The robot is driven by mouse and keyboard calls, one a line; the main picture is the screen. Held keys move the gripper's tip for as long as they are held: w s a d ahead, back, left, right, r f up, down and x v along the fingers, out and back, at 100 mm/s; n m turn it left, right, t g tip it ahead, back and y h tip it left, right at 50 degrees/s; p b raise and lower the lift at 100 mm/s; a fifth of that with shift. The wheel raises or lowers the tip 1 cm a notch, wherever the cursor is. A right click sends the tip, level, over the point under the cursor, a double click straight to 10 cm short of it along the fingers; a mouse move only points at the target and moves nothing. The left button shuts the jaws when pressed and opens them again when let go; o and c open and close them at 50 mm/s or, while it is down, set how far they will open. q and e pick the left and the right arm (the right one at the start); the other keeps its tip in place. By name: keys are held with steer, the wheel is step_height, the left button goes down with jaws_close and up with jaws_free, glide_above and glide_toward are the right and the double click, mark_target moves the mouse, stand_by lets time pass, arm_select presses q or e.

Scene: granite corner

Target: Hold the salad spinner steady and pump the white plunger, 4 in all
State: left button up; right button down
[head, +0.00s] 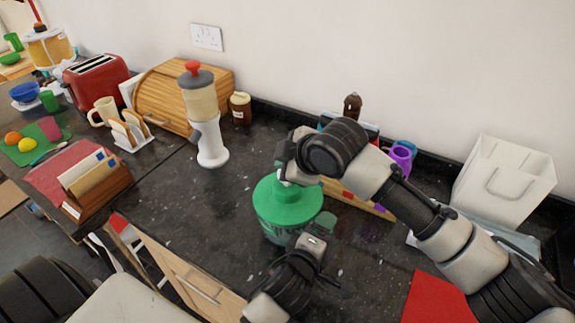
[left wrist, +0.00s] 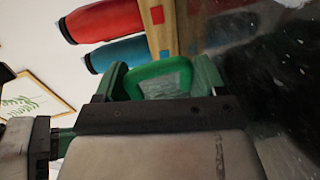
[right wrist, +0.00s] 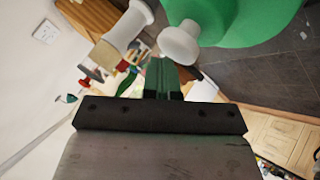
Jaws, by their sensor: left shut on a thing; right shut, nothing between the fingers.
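The salad spinner (head: 272,212) stands on the dark counter, with a green lid and a clear greenish bowl. My left gripper (head: 325,222) is at its near right side. In the left wrist view, its fingers close on a green loop handle (left wrist: 166,68). My right gripper (head: 284,172) is above the lid, shut and empty. In the right wrist view, the white plunger (right wrist: 180,44) stands up from the green lid (right wrist: 245,22), just beyond the shut fingertips (right wrist: 160,72). I cannot tell if they touch it. The right arm and gripper largely hide the plunger in the head view.
A white blender-like appliance (head: 208,135) stands left of the spinner, by a brown jar (head: 240,107) and wooden bread bin (head: 165,95). A white bag (head: 502,180) stands at right, and a purple mug (head: 401,157) behind my right arm.

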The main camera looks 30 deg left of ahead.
steer(key=shift+f, duration=0.8)
stand_by(0.4)
steer(key=shift+r, duration=2.05)
steer(key=shift+r, duration=2.55)
steer(key=r, duration=0.3)
steer(key=shift+s+r, duration=0.3)
steer(key=shift+r, duration=0.05)
